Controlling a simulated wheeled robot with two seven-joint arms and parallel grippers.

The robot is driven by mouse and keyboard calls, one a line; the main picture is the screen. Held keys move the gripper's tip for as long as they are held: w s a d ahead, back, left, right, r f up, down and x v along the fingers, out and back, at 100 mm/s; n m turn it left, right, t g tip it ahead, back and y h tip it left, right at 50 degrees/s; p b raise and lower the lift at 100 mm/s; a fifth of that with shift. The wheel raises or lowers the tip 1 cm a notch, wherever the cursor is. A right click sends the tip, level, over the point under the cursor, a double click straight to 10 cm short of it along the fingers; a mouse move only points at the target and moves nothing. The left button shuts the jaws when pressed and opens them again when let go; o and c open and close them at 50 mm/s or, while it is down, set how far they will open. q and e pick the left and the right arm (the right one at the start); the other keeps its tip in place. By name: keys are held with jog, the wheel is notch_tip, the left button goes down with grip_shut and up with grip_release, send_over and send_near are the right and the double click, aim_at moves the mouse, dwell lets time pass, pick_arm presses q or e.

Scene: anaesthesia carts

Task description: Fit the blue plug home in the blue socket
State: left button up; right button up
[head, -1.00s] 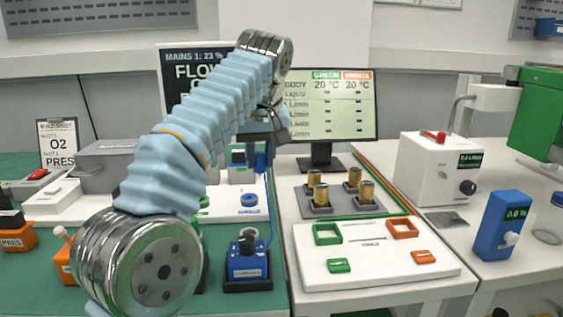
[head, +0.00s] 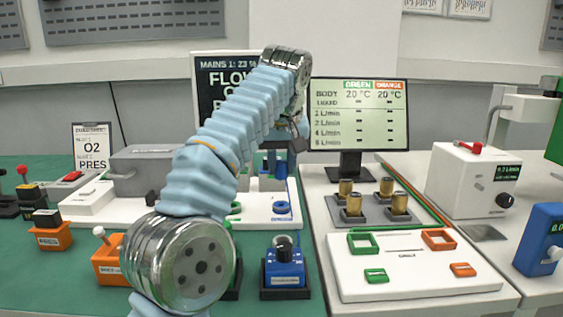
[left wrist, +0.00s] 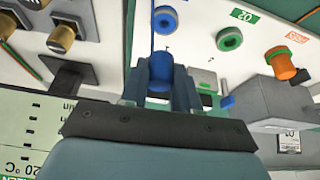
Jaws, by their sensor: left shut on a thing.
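My left gripper (left wrist: 160,88) is shut on the blue plug (left wrist: 161,70), which sits between its fingers in the left wrist view. In the head view the gripper (head: 277,160) is behind the blue socket, partly hidden by my own arm. The blue socket (left wrist: 165,18) is a blue ring on the white panel; it also shows in the head view (head: 282,208). The plug appears apart from the socket, with a gap between them in the left wrist view. The plug's height above the panel is hard to tell. My right gripper is not in view.
A green ring (left wrist: 229,38) and an orange plug (left wrist: 280,64) are on the same panel. A grey box (head: 150,170) stands left of my arm. A blue knobbed unit (head: 284,267) stands in front of the socket. Brass cylinders (head: 353,204) stand to the right.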

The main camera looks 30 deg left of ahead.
aim_at(282, 175)
pick_arm(q)
jog(key=shift+f+b, duration=1.65)
jog(key=shift+f, duration=0.6)
jog(key=shift+p, duration=0.55)
jog(key=shift+f+b, duration=0.9)
jog(key=shift+f, duration=0.15)
jog(key=o, duration=1.1)
